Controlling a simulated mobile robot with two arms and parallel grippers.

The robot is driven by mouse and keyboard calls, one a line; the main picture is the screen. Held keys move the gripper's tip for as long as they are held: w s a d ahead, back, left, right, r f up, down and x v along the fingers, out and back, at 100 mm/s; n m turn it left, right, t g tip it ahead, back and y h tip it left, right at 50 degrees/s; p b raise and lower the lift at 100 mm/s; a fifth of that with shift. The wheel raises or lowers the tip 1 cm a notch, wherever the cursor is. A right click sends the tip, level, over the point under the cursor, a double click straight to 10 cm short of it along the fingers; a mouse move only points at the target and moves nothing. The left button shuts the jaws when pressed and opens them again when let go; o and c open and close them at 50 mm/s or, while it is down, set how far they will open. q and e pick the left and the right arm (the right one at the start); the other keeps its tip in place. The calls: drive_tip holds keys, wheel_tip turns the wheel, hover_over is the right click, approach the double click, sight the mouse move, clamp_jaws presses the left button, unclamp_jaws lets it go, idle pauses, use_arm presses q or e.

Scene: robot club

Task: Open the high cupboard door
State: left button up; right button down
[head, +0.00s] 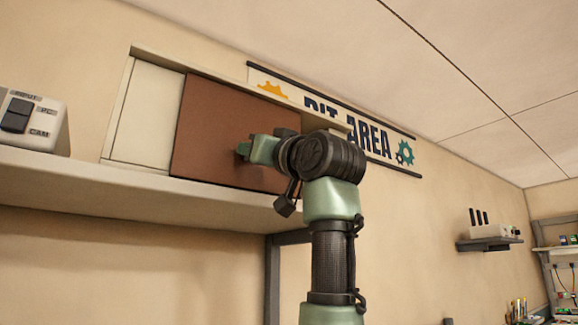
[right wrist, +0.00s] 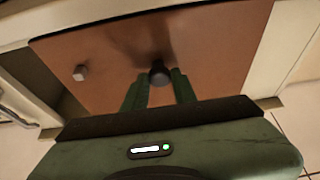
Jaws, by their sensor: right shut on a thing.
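The high cupboard (head: 122,110) is a pale box on the wall above a shelf. Its brown door panel (head: 205,125) covers the part right of a pale section (head: 147,115); I cannot tell whether that section is a panel or the inside. My arm hides the door's lower right part. My left gripper is not in view.
A pale shelf (head: 100,180) runs below the cupboard. A switch box (head: 35,120) marked PC and CAM stands on it at the left. A "PIT AREA" sign (head: 368,138) hangs behind my wrist. A small wall shelf (head: 488,243) is at the right.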

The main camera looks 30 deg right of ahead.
drive_tip(key=a, duration=0.8)
drive_tip(key=s+a, duration=0.1)
drive_tip(key=a, duration=0.4)
drive_tip(key=shift+d+r, duration=0.1)
drive_tip(key=c, duration=1.2)
unclamp_jaws()
drive_tip(key=shift+o, duration=0.2)
drive_tip(key=b+v, duration=0.3)
drive_tip(key=v, duration=0.4)
drive_tip(key=shift+s+b, duration=0.3)
drive_tip(key=shift+s, duration=0.1)
drive_tip(key=shift+f, duration=0.2)
